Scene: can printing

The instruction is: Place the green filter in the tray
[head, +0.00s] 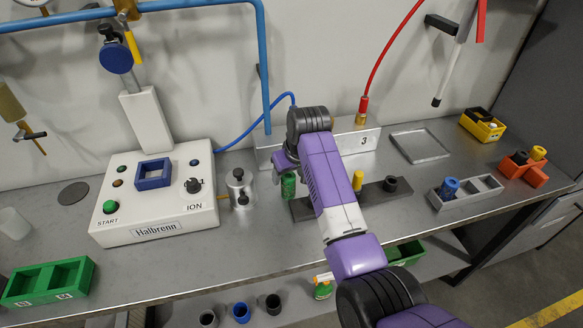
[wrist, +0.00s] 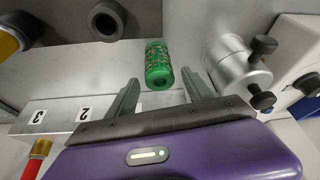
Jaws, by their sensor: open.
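The green filter (head: 288,185) is a small green cylinder with a patterned wall. It stands at the left of a dark block on the bench, left of my arm in the head view. In the wrist view the green filter (wrist: 158,62) is just beyond my gripper (wrist: 160,84), which is open. The filter's near end shows between the fingertips, with gaps on both sides and no grip on it. My arm's end largely hides the gripper in the head view. A flat, empty metal tray (head: 431,154) lies at the bench's back right.
A silver cylinder with black knobs (head: 240,188) stands close left of the filter, beside the white Halbrenn box (head: 118,207). The dark block (head: 304,209) holds a yellow cylinder (head: 357,181) and a black ring (head: 390,184). A grey bin (head: 437,199) stands right.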

